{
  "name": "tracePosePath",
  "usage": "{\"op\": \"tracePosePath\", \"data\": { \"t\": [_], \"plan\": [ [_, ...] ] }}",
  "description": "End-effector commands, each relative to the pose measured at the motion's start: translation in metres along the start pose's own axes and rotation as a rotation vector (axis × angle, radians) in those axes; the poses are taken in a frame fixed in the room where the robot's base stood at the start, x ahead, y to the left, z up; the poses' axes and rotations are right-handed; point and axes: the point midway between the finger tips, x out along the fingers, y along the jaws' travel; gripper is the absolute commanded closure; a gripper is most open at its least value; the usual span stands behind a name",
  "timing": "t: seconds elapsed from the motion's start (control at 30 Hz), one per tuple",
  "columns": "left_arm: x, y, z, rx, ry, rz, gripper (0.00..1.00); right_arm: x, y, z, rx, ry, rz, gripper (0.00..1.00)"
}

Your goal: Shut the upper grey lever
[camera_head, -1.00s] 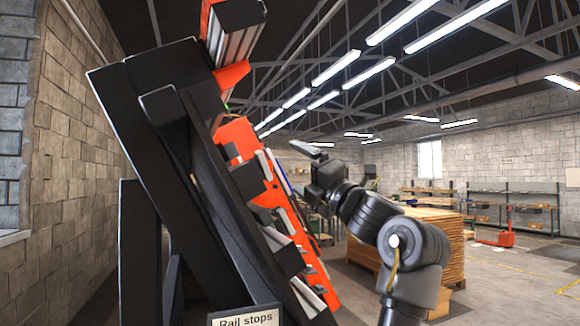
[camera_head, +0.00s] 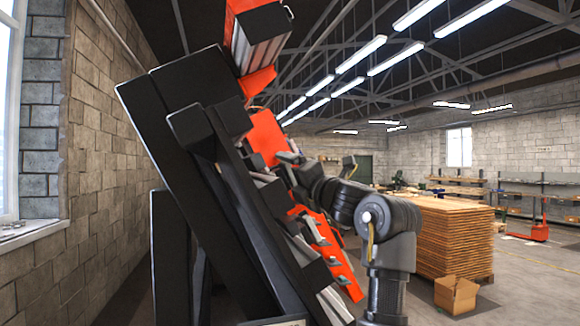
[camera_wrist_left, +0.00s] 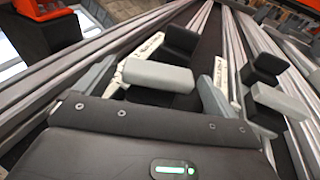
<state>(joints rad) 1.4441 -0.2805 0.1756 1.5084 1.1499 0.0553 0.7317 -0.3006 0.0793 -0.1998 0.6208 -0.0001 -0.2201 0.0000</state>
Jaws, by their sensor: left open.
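My left gripper (camera_head: 290,160) is beside the tilted rail frame in the head view, partly hidden behind the black beam. In the left wrist view its fingers are spread open, one on each side of a grey lever block (camera_wrist_left: 157,77) with a black block (camera_wrist_left: 180,42) behind it. I cannot tell whether the fingers touch the block. A second grey lever block (camera_wrist_left: 278,102), with a black block (camera_wrist_left: 262,68) beside it, is outside the fingers to the right. The frames do not show clearly which lever is the upper one. My right gripper is not in view.
The black beam (camera_head: 195,88) and orange panels (camera_head: 268,135) of the tilted frame fill the left and middle. Long metal rails (camera_wrist_left: 205,25) run past the levers. A stack of wooden boards (camera_head: 445,235) and a cardboard box (camera_head: 456,295) stand to the right.

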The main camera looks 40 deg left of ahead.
Motion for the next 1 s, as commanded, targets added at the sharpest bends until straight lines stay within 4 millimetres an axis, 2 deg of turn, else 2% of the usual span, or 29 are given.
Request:
{"op": "tracePosePath", "data": {
  "t": [0.13, 0.43, 0.8, 1.0],
  "plan": [
    [0.0103, 0.0007, 0.0005, 0.002, 0.000, 0.001, 0.05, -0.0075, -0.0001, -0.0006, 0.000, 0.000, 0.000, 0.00],
    [0.0122, -0.0006, -0.0003, 0.001, -0.001, 0.000, 0.05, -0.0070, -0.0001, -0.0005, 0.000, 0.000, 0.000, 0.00],
    [0.0119, -0.0006, -0.0002, 0.001, 0.000, 0.000, 0.50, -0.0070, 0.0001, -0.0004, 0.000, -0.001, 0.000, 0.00],
    [0.0116, 0.0026, 0.0002, 0.010, 0.001, -0.105, 0.50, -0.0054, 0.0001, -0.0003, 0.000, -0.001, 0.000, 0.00]
  ]
}}
